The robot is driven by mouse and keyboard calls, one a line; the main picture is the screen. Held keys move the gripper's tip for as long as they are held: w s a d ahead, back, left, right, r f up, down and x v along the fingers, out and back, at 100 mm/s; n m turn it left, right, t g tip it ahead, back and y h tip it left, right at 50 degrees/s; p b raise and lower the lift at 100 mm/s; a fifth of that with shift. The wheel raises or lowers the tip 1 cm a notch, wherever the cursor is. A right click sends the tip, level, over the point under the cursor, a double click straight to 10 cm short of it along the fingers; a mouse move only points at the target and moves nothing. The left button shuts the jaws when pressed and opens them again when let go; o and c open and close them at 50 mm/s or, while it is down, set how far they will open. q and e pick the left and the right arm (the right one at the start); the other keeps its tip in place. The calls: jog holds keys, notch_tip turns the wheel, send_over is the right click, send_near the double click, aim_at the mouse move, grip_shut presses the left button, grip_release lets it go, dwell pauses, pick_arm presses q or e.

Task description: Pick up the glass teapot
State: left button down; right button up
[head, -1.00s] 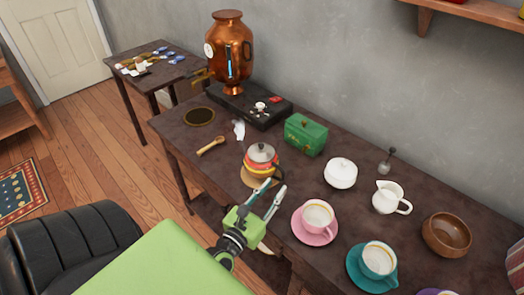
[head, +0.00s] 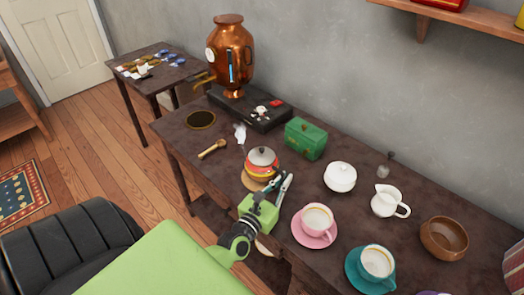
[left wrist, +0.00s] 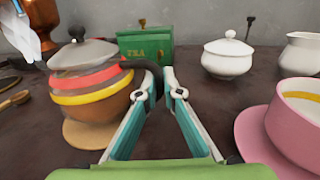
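The glass teapot (head: 263,161) has red, orange and yellow bands, a grey lid and a dark handle. It stands upright on a round tan mat (head: 250,183) near the table's front edge. In the left wrist view the teapot (left wrist: 95,92) is at the left, and its handle curves to the fingertips. My left gripper (head: 280,183) is just in front of the teapot on its handle side. In the wrist view its fingers (left wrist: 160,84) are apart, with the handle's end at the gap between the tips. Contact cannot be told. My right gripper is out of view.
A pink cup and saucer (head: 316,222) stand close right of my left gripper. A green tea box (head: 306,138) and white sugar bowl (head: 340,177) are behind. A wooden spoon (head: 212,149) lies left, and a copper samovar (head: 231,55) stands at the back.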

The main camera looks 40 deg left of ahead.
pick_arm(q)
jog(key=shift+w+r, duration=0.1)
jog(key=shift+r, duration=0.05)
jog(key=shift+r, duration=0.25)
jog(key=shift+r+p, duration=0.35)
jog(key=shift+r, duration=0.45)
jog(key=s+d+r, duration=0.2)
jog(key=s+r, duration=0.8)
jog(key=s, duration=0.3)
jog(key=shift+s+d+r, duration=0.15)
jog(key=shift+s+r, duration=0.2)
jog(key=shift+r, duration=0.05)
jog(key=shift+s+d, duration=0.1)
dwell(0.6)
